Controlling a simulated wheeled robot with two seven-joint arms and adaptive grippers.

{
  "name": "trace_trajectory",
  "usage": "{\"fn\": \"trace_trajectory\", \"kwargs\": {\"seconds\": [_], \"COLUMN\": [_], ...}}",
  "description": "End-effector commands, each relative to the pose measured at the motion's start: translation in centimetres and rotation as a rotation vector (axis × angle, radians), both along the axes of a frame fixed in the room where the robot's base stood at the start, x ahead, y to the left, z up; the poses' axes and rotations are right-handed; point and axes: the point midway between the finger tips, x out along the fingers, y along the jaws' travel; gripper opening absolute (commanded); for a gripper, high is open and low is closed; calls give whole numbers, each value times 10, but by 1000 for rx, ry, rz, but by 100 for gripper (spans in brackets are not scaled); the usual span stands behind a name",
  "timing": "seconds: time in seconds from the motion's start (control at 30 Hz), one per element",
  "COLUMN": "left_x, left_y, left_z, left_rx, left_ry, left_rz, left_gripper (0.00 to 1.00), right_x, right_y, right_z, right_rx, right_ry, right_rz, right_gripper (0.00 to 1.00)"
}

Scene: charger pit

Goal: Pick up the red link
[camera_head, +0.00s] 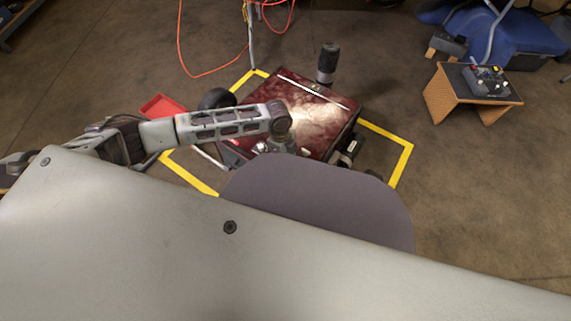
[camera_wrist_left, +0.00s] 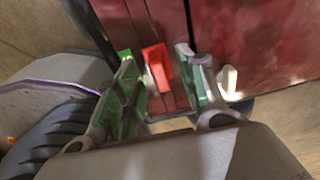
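The red link (camera_wrist_left: 158,68) is a small bright red block at the edge of a dark red panel in the left wrist view. My left gripper (camera_wrist_left: 156,60) is open, with one green-padded finger on each side of the red link. A gap seems to show on both sides; whether a finger touches it I cannot tell. In the head view my left gripper (camera_head: 276,145) is over the near edge of the dark red machine (camera_head: 325,125), and I cannot make out the red link there. My right gripper is not in view.
A green piece (camera_wrist_left: 125,54) lies left of the red link and a white piece (camera_wrist_left: 228,79) right of it. A black wheel (camera_wrist_left: 55,140) is close by. Yellow floor tape (camera_head: 400,165) surrounds the machine. A small table (camera_head: 470,95) with a control box (camera_head: 484,80) stands right.

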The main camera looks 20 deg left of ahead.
Motion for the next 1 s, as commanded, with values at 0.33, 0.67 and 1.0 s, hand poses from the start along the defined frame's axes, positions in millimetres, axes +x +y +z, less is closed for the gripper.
{"fn": "trace_trajectory", "kwargs": {"seconds": [0.33,0.67,1.0], "left_x": [0,0,0], "left_y": [-1,-1,-1], "left_z": [-6,-6,-6], "left_rx": [0,0,0], "left_ry": [0,0,0], "left_rz": [0,-1,-1], "left_gripper": [40,35,0], "right_x": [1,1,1], "right_y": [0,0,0], "right_z": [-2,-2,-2], "right_rx": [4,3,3], "right_ry": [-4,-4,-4], "right_rz": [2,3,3], "right_gripper": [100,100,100]}}
